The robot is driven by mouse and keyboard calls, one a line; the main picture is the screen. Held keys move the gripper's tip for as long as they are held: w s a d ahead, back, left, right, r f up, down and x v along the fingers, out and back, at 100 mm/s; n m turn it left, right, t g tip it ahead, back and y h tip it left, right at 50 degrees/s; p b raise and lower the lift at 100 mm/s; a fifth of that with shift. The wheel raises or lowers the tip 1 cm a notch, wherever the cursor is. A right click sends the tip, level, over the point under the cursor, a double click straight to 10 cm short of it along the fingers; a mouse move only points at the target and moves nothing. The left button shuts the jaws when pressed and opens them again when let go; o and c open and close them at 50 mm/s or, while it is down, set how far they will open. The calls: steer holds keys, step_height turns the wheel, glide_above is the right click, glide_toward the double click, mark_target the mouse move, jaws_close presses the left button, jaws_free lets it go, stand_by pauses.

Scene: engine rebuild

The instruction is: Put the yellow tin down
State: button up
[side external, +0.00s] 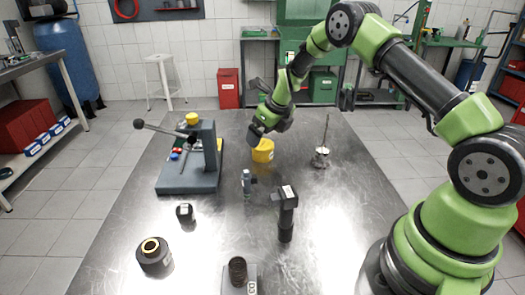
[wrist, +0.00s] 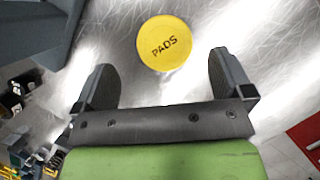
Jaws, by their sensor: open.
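The yellow tin (side external: 263,151) stands on the metal table near the far middle. In the wrist view its round yellow lid (wrist: 164,43), marked PADS, faces the camera. My gripper (side external: 257,130) is just above and beside the tin at its left in the side view, partly covering it. In the wrist view my gripper (wrist: 160,80) is open, with its two fingers apart and the tin lying beyond the fingertips, between their lines. I see no finger touching the tin.
A grey press-like stand with a lever (side external: 190,170) is left of the tin. A metal piston with a rod (side external: 321,155) stands to the right. A small grey part (side external: 247,184) and a black tool (side external: 286,212) stand nearer. Dark cylinders (side external: 154,257) are at the near left. The right side of the table is mostly clear.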

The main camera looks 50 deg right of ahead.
mark_target(263, 144)
steer(key=shift+d+x, duration=0.2)
steer(key=shift+x, duration=2.75)
steer(key=shift+s, duration=0.15)
steer(key=c, duration=1.1)
